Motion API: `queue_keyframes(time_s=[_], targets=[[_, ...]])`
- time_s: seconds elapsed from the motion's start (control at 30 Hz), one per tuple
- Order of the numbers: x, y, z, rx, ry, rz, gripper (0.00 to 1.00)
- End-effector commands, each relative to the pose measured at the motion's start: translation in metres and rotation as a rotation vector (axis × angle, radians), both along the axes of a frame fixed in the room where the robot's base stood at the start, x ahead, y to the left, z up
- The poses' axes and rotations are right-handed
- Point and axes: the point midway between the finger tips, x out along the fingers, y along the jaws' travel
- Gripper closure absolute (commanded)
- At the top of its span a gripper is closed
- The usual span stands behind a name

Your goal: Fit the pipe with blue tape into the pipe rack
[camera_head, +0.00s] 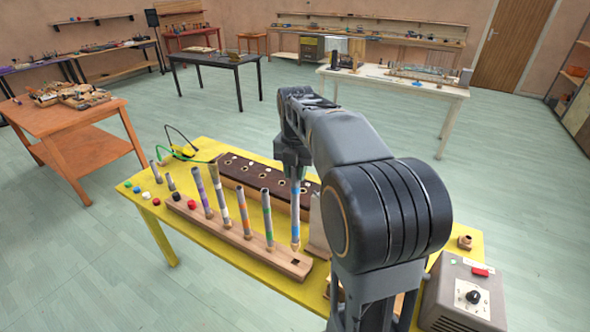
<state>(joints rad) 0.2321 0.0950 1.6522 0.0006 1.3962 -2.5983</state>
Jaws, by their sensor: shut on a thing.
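My gripper (293,176) points down over the yellow table and is shut on the top of the pipe with blue tape (295,203). The pipe hangs upright, with blue and pale bands. Its lower end shows at the back edge of the wooden pipe rack (238,240), near the rack's right end. A dark square opening shows in the rack just in front of that end. I cannot tell whether the pipe touches the rack or is in a hole. Several other pipes with coloured bands stand upright in the rack, to the left of the held pipe.
A dark brown block with pale round spots (262,180) lies behind the rack. A grey box with a knob and red switch (466,293) stands at the table's right. Small red, white, blue and green caps lie at the left end. My arm hides part of the table.

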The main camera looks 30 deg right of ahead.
Motion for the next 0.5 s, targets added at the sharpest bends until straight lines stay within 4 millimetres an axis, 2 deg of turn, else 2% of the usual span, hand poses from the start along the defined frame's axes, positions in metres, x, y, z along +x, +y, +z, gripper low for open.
queue_keyframes(time_s=[0.5], targets=[[0.0,0.0,-0.045,0.0,0.0,-0.001,1.0]])
